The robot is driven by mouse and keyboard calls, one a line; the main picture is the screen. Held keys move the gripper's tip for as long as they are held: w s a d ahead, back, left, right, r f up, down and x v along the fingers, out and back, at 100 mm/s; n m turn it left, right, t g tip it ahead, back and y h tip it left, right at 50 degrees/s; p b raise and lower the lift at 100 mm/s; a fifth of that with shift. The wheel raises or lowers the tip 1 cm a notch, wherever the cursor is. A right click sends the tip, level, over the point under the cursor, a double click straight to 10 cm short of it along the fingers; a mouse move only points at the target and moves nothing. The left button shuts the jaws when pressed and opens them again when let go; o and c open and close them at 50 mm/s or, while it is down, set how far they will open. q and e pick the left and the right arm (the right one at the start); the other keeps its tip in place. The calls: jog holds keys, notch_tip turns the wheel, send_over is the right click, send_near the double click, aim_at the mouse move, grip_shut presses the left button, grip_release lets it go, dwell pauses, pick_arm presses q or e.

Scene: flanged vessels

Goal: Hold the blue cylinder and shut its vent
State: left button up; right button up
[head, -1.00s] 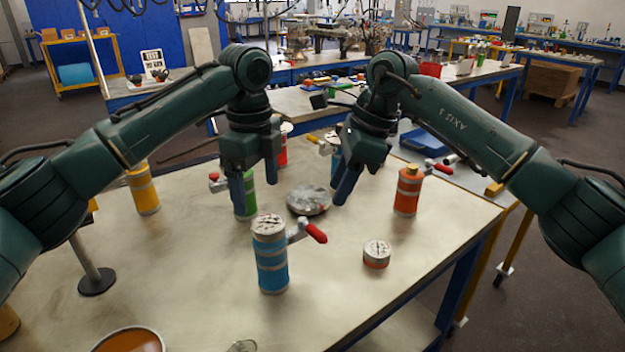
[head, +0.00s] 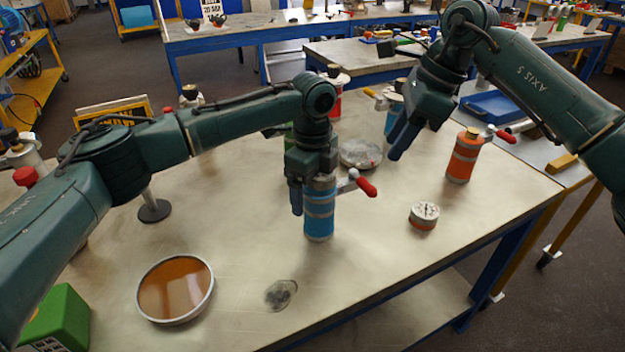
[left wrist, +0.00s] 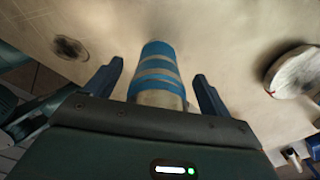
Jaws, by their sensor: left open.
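The blue cylinder (head: 319,222) with pale bands stands upright on the table in the middle of the head view. Its vent has a red-handled lever (head: 366,187) on the right side, near the top. My left gripper (head: 313,190) is open at the cylinder's upper part. In the left wrist view the cylinder (left wrist: 160,66) lies between the two open fingers, with a visible gap on each side. The cylinder's top is hidden behind the gripper in the head view. My right gripper (head: 398,140) hangs over the back of the table, away from the cylinder; its finger gap is unclear.
An orange cylinder (head: 462,160) with a red handle stands at right. A small round gauge (head: 424,216) lies before it. A grey dish (head: 361,153) lies behind the blue cylinder. An orange-filled round dish (head: 175,289) is at front left. Bare table lies front right.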

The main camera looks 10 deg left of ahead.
pick_arm(q)
jog(key=c, duration=1.5)
dwell(0.4)
